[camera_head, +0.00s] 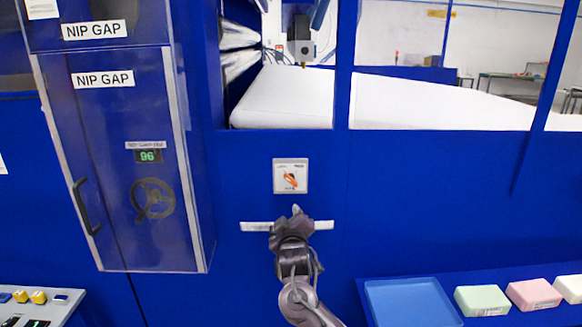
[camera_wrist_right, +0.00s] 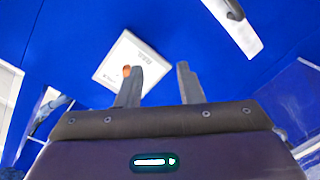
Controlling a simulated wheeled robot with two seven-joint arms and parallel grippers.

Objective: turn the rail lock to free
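A white square plate (camera_head: 290,176) with an orange mark is on the blue machine front; it also shows in the right wrist view (camera_wrist_right: 112,68). Below it is a pale horizontal strip (camera_head: 255,227), its middle hidden by my right gripper (camera_head: 294,217). A pale strip (camera_wrist_right: 240,33) with a dark, curved lever-like piece (camera_wrist_right: 235,9) shows in the right wrist view, cut off at the top. I cannot read which part is marked as the rail lock or its position. In the wrist view my right gripper (camera_wrist_right: 160,85) is open, nothing between its fingers. My left gripper is out of view.
A nip gap cabinet (camera_head: 112,165) with a handle and handwheel stands at left, a button panel (camera_head: 45,305) below it. A blue tray (camera_head: 408,303) and coloured foam blocks (camera_head: 482,300) lie at lower right. White foam (camera_head: 290,97) is behind the window.

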